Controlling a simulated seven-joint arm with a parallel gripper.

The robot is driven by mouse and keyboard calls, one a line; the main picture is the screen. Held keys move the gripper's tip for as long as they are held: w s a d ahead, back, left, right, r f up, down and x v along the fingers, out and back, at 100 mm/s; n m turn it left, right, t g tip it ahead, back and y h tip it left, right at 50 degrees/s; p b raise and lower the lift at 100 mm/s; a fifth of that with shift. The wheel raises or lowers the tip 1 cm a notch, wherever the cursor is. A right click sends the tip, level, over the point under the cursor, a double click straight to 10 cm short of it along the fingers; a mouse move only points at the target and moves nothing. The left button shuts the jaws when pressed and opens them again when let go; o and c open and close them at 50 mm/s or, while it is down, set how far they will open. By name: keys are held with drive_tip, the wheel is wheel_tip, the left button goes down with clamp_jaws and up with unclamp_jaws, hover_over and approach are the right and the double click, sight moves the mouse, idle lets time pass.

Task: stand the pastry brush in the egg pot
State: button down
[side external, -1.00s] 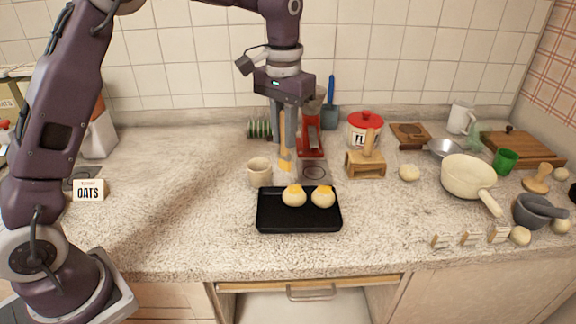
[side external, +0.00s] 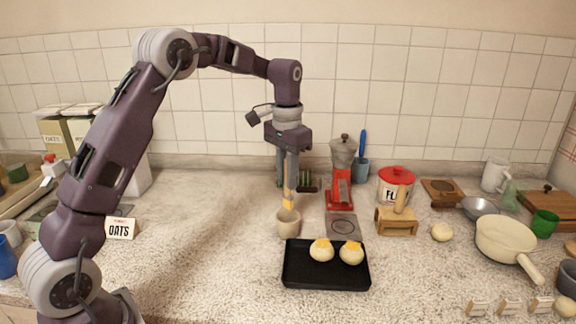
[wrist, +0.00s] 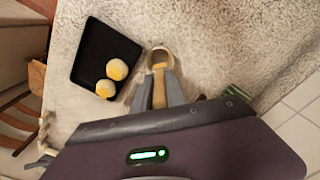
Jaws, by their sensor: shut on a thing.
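My gripper (side external: 290,177) is shut on the pastry brush (side external: 288,195), which hangs upright with its head down. The egg pot (side external: 289,224) is a small cream cup on the counter, left of and behind the black tray. The brush's lower end is over the pot's mouth in the side view; I cannot tell how far inside it is. In the wrist view the brush (wrist: 159,85) lies between the fingers (wrist: 158,90), and its end overlaps the near part of the pot's opening. The pot's rim (wrist: 160,50) shows beyond it.
A black tray (side external: 300,275) with two yellow-topped buns (side external: 321,250) stands in front of the pot. Counter to the pot's left is clear.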

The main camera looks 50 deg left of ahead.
sight(288, 198)
drive_tip(key=shift+f, duration=2.8)
drive_tip(key=c, duration=1.3)
unclamp_jaws()
wheel_tip(288, 198, up, 7)
drive_tip(key=shift+r, duration=0.1)
drive_tip(key=shift+s, duration=0.1)
